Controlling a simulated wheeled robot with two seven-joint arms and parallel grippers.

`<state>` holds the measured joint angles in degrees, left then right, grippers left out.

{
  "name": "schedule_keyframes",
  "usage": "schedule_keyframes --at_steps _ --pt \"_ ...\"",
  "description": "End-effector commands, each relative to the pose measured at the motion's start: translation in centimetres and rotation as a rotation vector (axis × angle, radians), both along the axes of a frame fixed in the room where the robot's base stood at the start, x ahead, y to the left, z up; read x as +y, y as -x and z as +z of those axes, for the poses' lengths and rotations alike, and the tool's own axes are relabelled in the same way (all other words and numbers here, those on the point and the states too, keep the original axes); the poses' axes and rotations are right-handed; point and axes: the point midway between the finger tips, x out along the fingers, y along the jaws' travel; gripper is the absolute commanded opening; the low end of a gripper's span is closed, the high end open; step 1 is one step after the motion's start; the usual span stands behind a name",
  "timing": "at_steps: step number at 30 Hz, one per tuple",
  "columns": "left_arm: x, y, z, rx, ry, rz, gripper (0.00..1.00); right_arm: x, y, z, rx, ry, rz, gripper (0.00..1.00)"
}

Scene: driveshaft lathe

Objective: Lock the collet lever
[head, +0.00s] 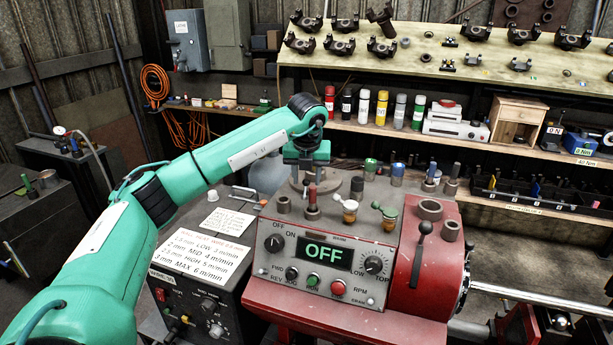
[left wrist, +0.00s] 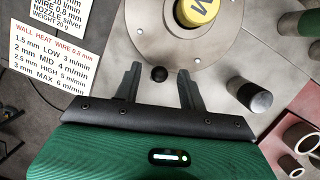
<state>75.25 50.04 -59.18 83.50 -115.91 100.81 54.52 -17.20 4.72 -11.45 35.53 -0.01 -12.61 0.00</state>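A black lever with a ball knob (head: 421,240), which looks like the collet lever, stands nearly upright on the red headstock (head: 429,277), right of the control panel. My left gripper (head: 305,172) points down over the lathe top, behind the panel and well left of this lever. In the left wrist view my left gripper (left wrist: 160,76) is open, its two dark fingers apart. A small black ball (left wrist: 159,74) shows between them; I cannot tell its height or what it belongs to. My right gripper is out of view.
The control panel display (head: 323,253) reads OFF. Several knobs, posts and rings crowd the lathe top, including a brown ring (head: 430,209). A round plate (left wrist: 225,35) with a yellow-topped piece (left wrist: 200,10) lies just beyond my fingers. A grey welding unit (head: 200,305) stands left.

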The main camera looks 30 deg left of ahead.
Motion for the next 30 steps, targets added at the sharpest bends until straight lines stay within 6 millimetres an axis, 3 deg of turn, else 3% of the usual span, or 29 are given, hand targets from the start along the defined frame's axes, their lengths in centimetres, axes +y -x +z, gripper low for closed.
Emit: schedule_keyframes --at_steps 8,22,30 --pt "-0.3 0.3 1.4 -0.004 0.0 -0.001 0.41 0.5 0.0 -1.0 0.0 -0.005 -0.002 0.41" --pt "-1.7 2.4 11.0 -0.004 0.0 -0.001 0.41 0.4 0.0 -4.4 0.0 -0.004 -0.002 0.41" --pt "-2.0 2.8 13.1 -0.001 0.0 0.0 0.41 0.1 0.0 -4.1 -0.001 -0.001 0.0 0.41"
